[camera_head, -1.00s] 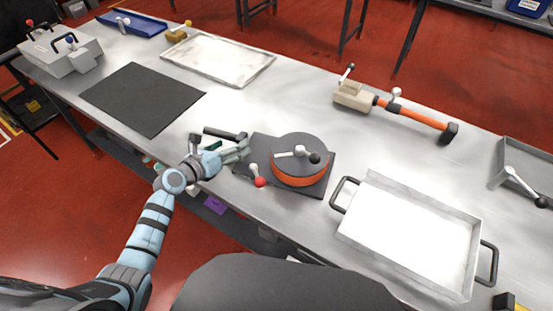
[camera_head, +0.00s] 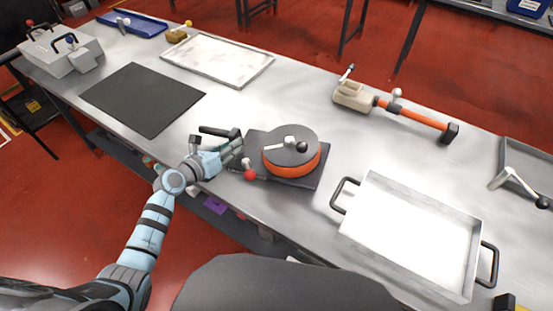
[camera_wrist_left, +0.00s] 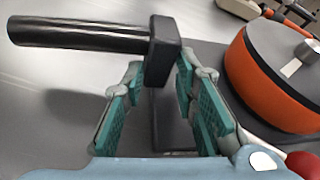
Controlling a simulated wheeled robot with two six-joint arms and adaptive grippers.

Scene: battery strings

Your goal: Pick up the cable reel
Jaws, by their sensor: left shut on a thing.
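The cable reel (camera_head: 290,161) is an orange drum with a dark grey top and a crank, on a dark base plate (camera_head: 313,181) in the middle of the table. It also shows in the left wrist view (camera_wrist_left: 262,78), at the right. A red-knobbed lever (camera_head: 249,168) sits at its left side. My left gripper (camera_head: 236,147) is shut on the reel's black handle (camera_head: 214,131). In the left wrist view the handle's upright part (camera_wrist_left: 163,55) stands between the green finger pads. I cannot tell whether the plate is clear of the table. My right gripper is not in view.
A white tray with black handles (camera_head: 347,189) stands right of the reel. A black mat (camera_head: 142,100) lies to the left, with a shallow metal tray (camera_head: 216,60) behind. A tool with an orange shaft (camera_head: 410,115) lies at the back right.

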